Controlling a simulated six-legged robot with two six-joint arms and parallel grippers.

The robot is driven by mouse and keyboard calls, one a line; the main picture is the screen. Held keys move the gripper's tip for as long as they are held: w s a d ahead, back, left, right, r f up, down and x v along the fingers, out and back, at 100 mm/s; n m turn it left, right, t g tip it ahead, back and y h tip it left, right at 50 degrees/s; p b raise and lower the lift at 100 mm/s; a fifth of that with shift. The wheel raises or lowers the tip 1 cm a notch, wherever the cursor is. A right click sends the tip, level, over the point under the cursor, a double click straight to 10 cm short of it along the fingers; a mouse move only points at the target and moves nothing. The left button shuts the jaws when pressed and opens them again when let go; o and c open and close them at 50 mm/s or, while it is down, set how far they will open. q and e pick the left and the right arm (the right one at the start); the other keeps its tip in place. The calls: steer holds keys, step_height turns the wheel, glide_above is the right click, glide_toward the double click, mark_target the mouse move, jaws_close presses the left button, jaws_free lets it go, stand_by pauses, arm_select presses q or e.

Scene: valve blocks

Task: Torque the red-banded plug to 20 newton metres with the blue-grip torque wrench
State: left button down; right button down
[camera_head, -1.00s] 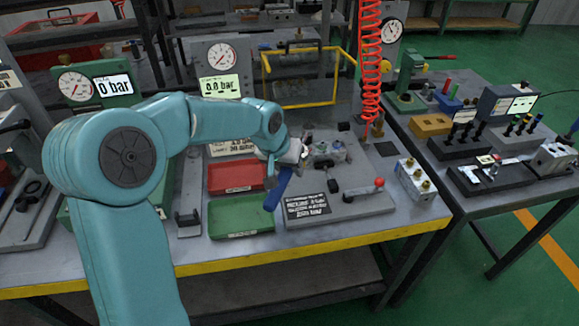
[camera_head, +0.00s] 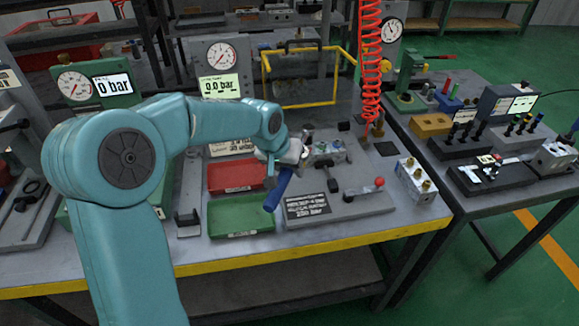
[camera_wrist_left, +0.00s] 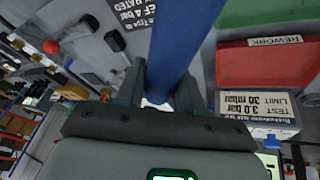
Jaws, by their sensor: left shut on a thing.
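The blue-grip torque wrench (camera_head: 277,194) is held tilted above the bench, its blue handle pointing down and toward the front edge. My left gripper (camera_head: 290,160) is shut on it; in the left wrist view the fingers (camera_wrist_left: 158,92) sit either side of the blue handle (camera_wrist_left: 176,40). The wrench's head end is largely hidden by the gripper. A metal valve block (camera_head: 328,152) sits in the fixture just right of my gripper. I cannot make out the red-banded plug. My right gripper is in neither view.
A red tray (camera_head: 232,190) and a green tray (camera_head: 240,231) lie left of the wrench. A clamp lever with a red knob (camera_head: 379,182) and a block with brass fittings (camera_head: 414,180) are to the right. A red coiled hose (camera_head: 370,70) hangs behind.

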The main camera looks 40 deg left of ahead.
arm_select(q)
steer(key=shift+f+b, duration=0.9)
steer(key=shift+f, duration=0.2)
steer(key=shift+a, duration=0.1)
steer(key=shift+s+a+r+m+p, duration=0.1)
steer(key=shift+s+a+m+p, duration=0.05)
steer(key=shift+a+m+p, duration=0.35)
steer(key=shift+s+a+m+h, duration=0.15)
steer(key=shift+a+m+h, duration=0.3)
steer(key=shift+a, duration=0.2)
steer(key=shift+a, duration=0.15)
steer(key=shift+s+a+m+h, duration=0.15)
steer(key=shift+a+m+h, duration=0.1)
steer(key=shift+a+m, duration=0.8)
steer(key=shift+a, duration=0.1)
